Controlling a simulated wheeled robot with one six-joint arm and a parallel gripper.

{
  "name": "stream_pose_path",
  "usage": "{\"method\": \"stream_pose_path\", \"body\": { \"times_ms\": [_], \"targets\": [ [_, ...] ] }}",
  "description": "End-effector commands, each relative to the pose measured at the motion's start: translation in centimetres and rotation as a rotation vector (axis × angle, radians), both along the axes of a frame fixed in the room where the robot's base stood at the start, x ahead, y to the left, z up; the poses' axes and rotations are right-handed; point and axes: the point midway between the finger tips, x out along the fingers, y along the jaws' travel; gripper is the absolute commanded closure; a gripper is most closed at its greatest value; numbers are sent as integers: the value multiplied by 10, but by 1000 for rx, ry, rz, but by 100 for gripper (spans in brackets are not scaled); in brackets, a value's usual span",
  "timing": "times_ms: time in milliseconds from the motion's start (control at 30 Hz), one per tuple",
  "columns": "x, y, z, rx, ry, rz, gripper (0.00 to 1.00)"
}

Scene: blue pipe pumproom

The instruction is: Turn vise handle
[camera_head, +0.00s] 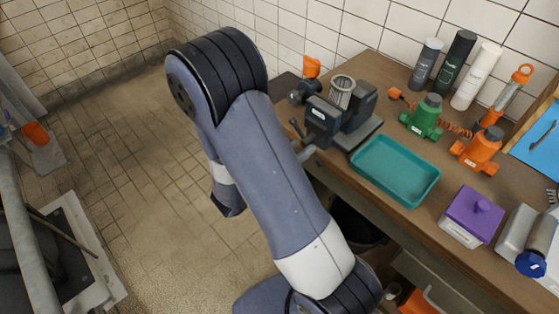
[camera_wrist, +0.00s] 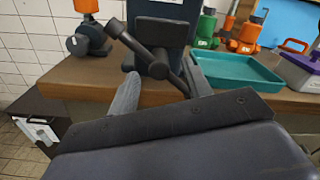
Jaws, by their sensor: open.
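The dark grey vise (camera_head: 325,118) stands at the bench's front edge, with a grey ribbed cylinder (camera_head: 342,92) in its jaws. In the wrist view, the vise body (camera_wrist: 163,14) shows at top centre. Its dark vise handle (camera_wrist: 135,44) is a slanting bar, from a knob at upper left down to the right across the screw end. The handle also shows in the head view (camera_head: 297,128), partly beside my arm. My gripper (camera_wrist: 161,86) is open, its two fingers spread below and around the handle's lower part. I cannot tell whether they touch it.
A teal tray (camera_head: 395,171), green (camera_head: 424,117) and orange (camera_head: 478,149) valves and a purple-lidded box (camera_head: 471,216) stand on the wooden bench to the right. An orange-topped valve (camera_wrist: 88,38) is left of the vise. Open floor lies left of the bench.

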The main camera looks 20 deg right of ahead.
Motion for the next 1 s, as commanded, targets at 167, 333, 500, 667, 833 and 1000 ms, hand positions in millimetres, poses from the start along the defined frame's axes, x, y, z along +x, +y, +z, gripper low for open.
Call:
{"method": "stream_pose_path", "body": {
  "times_ms": [167, 333, 500, 667, 833, 1000],
  "targets": [
    [-8, 28, -1, 0, -1, 8, 53],
    [-18, 54, -1, 0, -1, 7, 53],
    [-25, 75, -1, 0, -1, 4, 53],
    [-30, 87, 0, 1, 1, 3, 53],
    [-32, 90, 0, 0, 1, 1, 53],
    [-32, 90, 0, 0, 1, 1, 53]
  ]
}}
